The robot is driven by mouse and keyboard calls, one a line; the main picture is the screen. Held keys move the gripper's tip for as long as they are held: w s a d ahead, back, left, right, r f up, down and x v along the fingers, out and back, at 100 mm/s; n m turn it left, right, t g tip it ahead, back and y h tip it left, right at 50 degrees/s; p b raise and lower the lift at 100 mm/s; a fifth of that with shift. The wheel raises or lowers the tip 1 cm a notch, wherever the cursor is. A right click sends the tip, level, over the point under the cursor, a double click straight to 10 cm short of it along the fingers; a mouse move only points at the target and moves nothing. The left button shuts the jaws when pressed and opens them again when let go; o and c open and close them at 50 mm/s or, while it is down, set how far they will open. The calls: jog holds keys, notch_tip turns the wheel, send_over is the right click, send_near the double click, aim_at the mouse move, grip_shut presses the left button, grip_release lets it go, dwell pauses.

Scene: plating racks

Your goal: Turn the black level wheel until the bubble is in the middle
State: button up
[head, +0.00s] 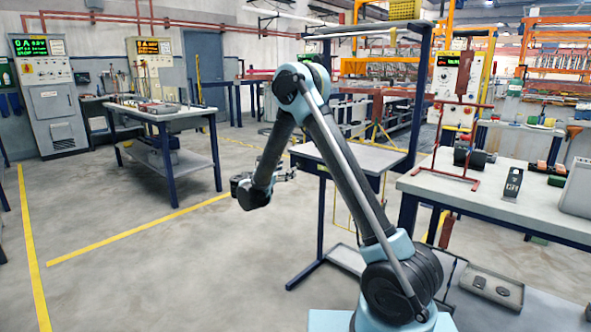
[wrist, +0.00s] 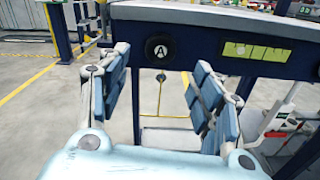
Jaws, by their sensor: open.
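The black level wheel (wrist: 158,48), marked with a white A, sits on the dark blue front edge of a table in the wrist view. To its right on the same edge is a yellow-green level vial (wrist: 256,53) with dark marks. A paler patch shows left of its middle, but it is too small to tell surely as the bubble. My gripper (wrist: 162,65) is open and empty, its two blue-grey fingers apart to the left and right below the wheel, not touching it. In the head view my gripper (head: 289,173) is left of the table; I cannot make out the wheel there.
The table (head: 372,158) has a pale top and dark blue legs. A workbench (head: 495,200) with a red rack (head: 474,145) stands to the right. Another table (head: 165,112) stands at the back left. The floor (head: 150,235) left of my arm is clear, with yellow lines.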

aim_at(298, 165)
jog(key=x, duration=0.6)
jog(key=shift+w+d, duration=0.3)
jog(key=c, duration=1.1)
